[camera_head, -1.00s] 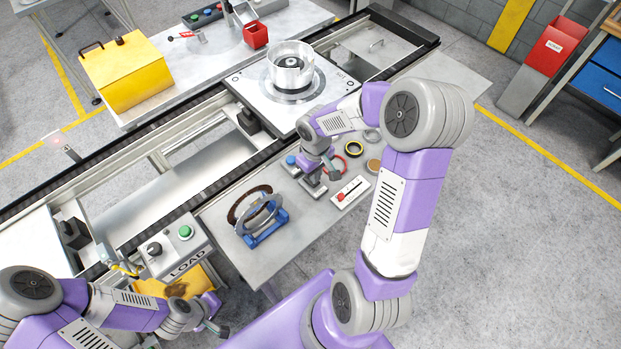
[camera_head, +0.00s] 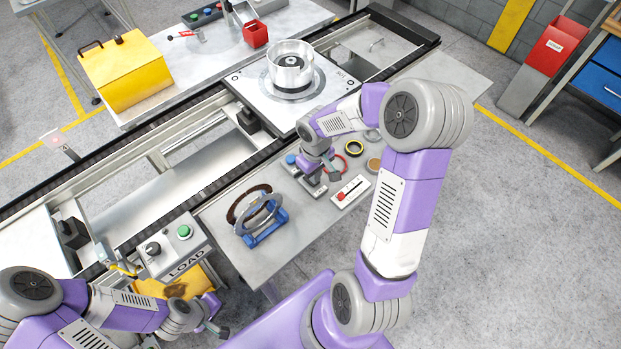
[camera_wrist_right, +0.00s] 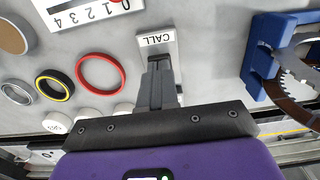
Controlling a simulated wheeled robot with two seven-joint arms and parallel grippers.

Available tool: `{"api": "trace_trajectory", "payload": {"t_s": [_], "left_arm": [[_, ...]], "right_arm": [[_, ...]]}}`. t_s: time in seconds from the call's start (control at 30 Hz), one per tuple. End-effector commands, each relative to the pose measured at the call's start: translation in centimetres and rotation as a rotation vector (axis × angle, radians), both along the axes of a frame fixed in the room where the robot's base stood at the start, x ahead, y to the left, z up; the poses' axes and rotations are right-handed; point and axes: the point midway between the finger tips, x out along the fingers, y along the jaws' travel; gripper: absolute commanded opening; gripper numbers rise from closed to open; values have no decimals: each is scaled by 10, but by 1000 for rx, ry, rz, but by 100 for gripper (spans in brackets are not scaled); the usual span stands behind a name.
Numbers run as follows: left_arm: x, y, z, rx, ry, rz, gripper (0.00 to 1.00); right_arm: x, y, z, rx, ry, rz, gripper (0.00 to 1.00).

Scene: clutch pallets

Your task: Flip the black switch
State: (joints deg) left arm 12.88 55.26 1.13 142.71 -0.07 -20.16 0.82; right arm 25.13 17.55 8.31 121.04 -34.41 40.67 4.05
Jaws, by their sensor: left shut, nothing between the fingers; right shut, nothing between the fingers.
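A black knob-like switch (camera_head: 152,249) stands on the grey LOAD box (camera_head: 180,262), beside a green button (camera_head: 185,232). My left gripper (camera_head: 221,331) is shut and empty, low in the head view, to the right of and nearer than that box. My right gripper (camera_head: 318,187) is shut and empty over the grey bench. In the right wrist view its fingers (camera_wrist_right: 158,78) are together over a small plate marked CALL (camera_wrist_right: 157,40). They hide most of what is on that plate, and I cannot tell whether they touch it.
Near my right gripper on the bench (camera_head: 300,232) are a slider panel with a red knob (camera_head: 350,191), a red ring (camera_wrist_right: 100,72), a yellow-black ring (camera_wrist_right: 54,85) and a blue stand with a ring (camera_head: 263,222). A rail line with a cylinder fixture (camera_head: 290,66) runs behind.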

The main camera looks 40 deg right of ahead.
Motion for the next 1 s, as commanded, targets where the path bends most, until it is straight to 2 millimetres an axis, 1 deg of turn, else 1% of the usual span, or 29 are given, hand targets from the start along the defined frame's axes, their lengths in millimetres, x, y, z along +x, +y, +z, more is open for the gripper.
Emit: {"api": "trace_trajectory", "payload": {"t_s": [0.83, 1.0], "left_arm": [[0, 0, -12, 0, 0, 0, 0], [0, 0, -8, 0, 0, 0, 0]], "right_arm": [[0, 0, -14, 0, 0, 0, 0], [0, 0, -10, 1, 1, 0, 0]]}}
